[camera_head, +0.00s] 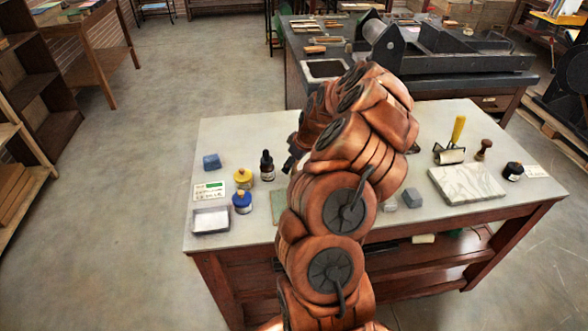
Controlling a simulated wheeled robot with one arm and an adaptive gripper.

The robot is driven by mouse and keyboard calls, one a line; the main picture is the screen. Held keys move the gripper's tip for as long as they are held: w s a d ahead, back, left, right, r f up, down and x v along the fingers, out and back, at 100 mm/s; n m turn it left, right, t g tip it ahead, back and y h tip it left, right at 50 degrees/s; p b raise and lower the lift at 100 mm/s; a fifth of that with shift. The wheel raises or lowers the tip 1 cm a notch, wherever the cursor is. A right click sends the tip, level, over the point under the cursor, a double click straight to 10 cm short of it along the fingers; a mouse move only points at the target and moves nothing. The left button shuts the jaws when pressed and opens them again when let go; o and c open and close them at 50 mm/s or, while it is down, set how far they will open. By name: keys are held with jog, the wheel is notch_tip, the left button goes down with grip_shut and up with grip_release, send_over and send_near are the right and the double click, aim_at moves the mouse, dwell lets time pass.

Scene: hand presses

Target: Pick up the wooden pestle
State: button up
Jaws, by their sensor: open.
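A small dark brown wooden pestle (483,149) stands upright on the pale table (245,138) at the right, behind a marble slab. My copper-coloured arm rises through the middle of the view and hides part of the table. My gripper (290,160) shows as a dark shape at the arm's left side, above the table, mostly hidden by the arm. It is open, and I see nothing in it. It is far to the left of the pestle and not touching it.
A roller with a yellow handle (456,140) is left of the pestle. The marble slab (467,184) lies in front, with a dark ink jar (512,171) to the right. Small bottles (243,178), a blue block (211,161) and a tray (211,221) are at the left. A press (440,50) stands behind.

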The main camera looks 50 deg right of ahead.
grip_shut()
dwell(0.3)
jog(key=shift+r, duration=0.15)
